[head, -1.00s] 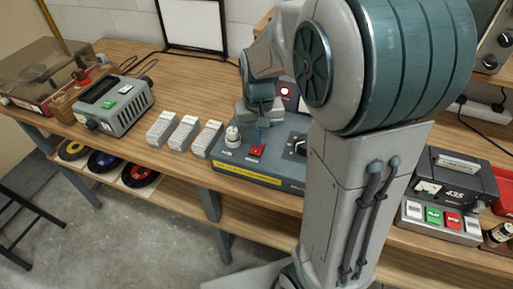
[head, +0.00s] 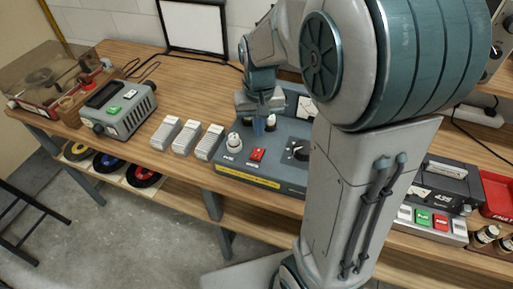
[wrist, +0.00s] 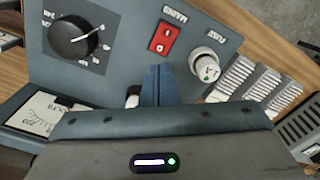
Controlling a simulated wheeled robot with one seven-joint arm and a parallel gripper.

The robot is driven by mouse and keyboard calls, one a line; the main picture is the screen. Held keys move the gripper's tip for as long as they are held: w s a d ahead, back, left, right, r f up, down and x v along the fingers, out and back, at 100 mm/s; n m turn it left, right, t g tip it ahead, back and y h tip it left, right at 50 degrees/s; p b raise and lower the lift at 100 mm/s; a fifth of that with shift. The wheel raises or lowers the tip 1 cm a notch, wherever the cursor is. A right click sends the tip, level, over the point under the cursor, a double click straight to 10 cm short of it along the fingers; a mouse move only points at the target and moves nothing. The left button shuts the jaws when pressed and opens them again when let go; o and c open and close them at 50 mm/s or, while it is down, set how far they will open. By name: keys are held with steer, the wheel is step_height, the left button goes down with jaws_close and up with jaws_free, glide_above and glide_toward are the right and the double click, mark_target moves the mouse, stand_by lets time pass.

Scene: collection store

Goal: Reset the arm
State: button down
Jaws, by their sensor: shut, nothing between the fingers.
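My gripper (head: 265,123) hangs above the grey-blue control panel box (head: 226,168) on the wooden bench, with its fingers together and empty. In the wrist view my gripper (wrist: 160,82) points at the panel, its fingertips just short of the red mains switch (wrist: 162,38). The red switch (head: 257,155) shows in the head view just below and left of the fingers. A white fuse cap (head: 233,142) stands to its left and a black dial (head: 298,150) to its right. In the wrist view the gripper body hides the panel's gauge side in part.
Several white ribbed blocks (head: 188,136) stand left of the panel. A grey device (head: 120,106) and a turntable (head: 50,85) are farther left. A grey machine with coloured buttons (head: 432,215) is at the right. A framed white board (head: 192,25) stands at the back.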

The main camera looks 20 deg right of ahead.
steer(key=shift+r, duration=0.4)
steer(key=s+r+n+t, duration=0.1)
steer(key=s+r+t, duration=0.2)
steer(key=s, duration=1.1)
steer(key=shift+s+r, duration=0.3)
steer(key=shift+r, duration=0.2)
steer(key=shift+a, duration=0.1)
